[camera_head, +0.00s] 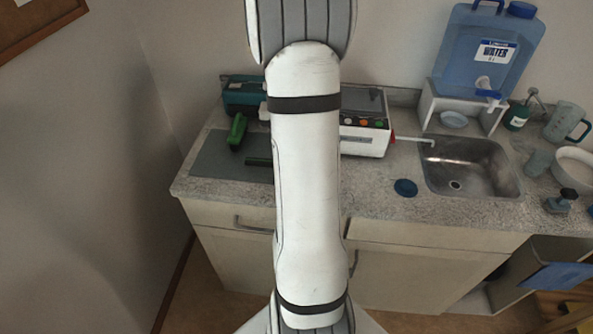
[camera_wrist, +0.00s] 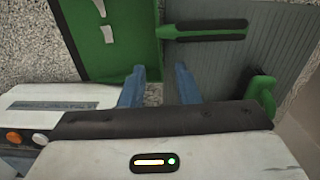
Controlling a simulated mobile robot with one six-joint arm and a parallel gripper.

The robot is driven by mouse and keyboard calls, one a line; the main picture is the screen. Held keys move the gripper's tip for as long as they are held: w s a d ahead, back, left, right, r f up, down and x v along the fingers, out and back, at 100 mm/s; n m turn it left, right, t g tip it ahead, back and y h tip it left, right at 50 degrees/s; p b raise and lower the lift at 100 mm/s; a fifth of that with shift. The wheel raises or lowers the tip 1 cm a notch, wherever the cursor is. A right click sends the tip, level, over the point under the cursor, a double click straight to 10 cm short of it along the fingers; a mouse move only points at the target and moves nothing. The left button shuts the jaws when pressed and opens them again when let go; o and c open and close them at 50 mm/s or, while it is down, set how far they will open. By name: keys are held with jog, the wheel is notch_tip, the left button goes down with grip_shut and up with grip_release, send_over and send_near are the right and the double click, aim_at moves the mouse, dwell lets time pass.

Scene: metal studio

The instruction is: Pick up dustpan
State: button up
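The dustpan shows in the wrist view as a green pan (camera_wrist: 122,42) at the upper left, with a green and black handle (camera_wrist: 205,30) pointing right over a grey mat. My gripper (camera_wrist: 160,74) is open and empty, its two blue fingers apart. The fingertips appear just below the place where pan and handle join; I cannot tell their height above it. In the head view a dark green handle end (camera_head: 258,162) shows left of my arm. My arm hides the rest of the dustpan and my gripper there.
The grey mat (camera_head: 210,160) lies on the speckled counter. A green tool (camera_head: 237,130) stands near it, also in the wrist view (camera_wrist: 262,92). A white device with buttons (camera_head: 365,135) is right of my arm. A sink (camera_head: 470,170) and water container (camera_head: 485,50) are farther right.

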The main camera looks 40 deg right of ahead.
jog(key=shift+w, duration=0.1)
jog(key=shift+f, duration=0.25)
notch_tip(320, 180, down, 7)
jog(key=shift+f+p, duration=0.2)
jog(key=shift+p, duration=0.35)
grip_shut()
